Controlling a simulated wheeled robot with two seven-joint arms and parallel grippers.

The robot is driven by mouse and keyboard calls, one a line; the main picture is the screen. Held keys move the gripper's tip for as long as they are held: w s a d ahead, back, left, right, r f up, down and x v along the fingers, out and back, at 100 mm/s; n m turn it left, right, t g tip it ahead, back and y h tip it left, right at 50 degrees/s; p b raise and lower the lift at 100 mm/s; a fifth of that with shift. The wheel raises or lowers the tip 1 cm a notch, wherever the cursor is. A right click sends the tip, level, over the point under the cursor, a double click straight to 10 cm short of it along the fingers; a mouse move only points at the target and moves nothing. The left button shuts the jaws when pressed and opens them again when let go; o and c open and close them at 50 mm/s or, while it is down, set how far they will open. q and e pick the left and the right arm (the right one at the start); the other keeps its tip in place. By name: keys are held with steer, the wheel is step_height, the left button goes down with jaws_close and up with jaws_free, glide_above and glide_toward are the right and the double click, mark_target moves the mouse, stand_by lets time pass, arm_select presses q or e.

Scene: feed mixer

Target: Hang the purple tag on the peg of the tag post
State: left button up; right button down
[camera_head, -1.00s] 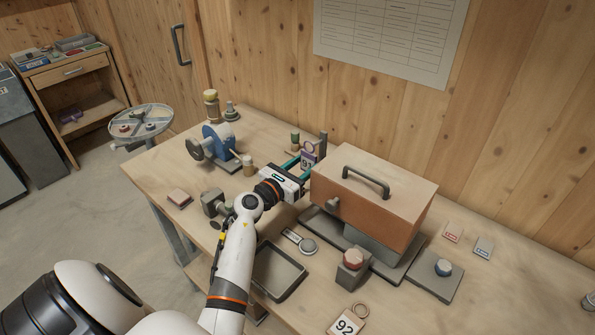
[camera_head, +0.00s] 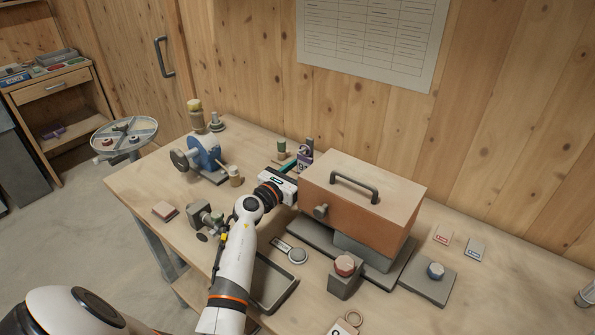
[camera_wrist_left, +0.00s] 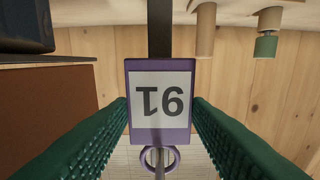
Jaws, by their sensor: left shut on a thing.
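The purple tag (camera_wrist_left: 160,134), a plate with a white face reading 91 and a ring, is in my left gripper (camera_wrist_left: 160,112). The fingers are shut on its side edges. In the left wrist view it appears upside down, ring lowest. The dark tag post (camera_wrist_left: 159,30) stands right behind it. A thin grey strip shows through the ring; I cannot tell whether the ring is around the peg. In the head view the tag (camera_head: 303,155) is small beside the post (camera_head: 310,144), partly hidden by my left gripper (camera_head: 289,166).
A brown box with a handle (camera_head: 362,190) stands close right of my left gripper. A green-topped peg-like piece (camera_head: 281,147) is near its left. A blue machine (camera_head: 205,155) stands further left. Another ringed tag (camera_head: 345,327) lies at the front, and an empty tray (camera_head: 273,285) is below my arm.

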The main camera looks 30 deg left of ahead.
stand_by(0.4)
arm_select(q)
steer(key=o, duration=1)
steer(key=shift+o, duration=0.2)
steer(key=s+b, duration=0.1)
steer(key=s, duration=1.1)
steer(key=shift+a, duration=0.45)
steer(key=shift+s, duration=0.1)
